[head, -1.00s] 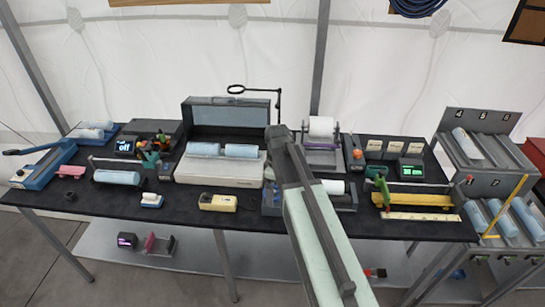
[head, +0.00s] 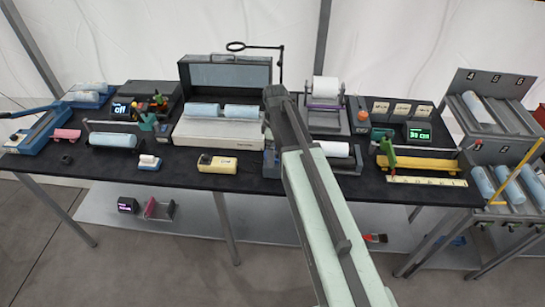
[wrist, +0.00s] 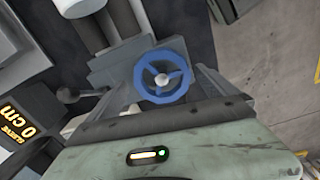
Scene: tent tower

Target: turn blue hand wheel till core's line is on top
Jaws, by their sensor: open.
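The blue hand wheel (wrist: 146,88), a spoked ring with a pale round hub, shows in the wrist view on a grey mount. My gripper (wrist: 165,92) is open. Its two grey fingers reach out on either side of the wheel; I cannot tell whether they touch it. A white roll (wrist: 78,6), perhaps the core, lies above and left of the wheel, cut off by the picture's edge. No line on it is visible. In the head view my arm hides the wheel and my gripper. A white roll (head: 334,149) lies in a dark stand beside my arm.
A dark lever with a ball end (wrist: 68,95) and an orange-lettered display (wrist: 18,122) are left of the wheel. Floor shows at the wrist view's right.

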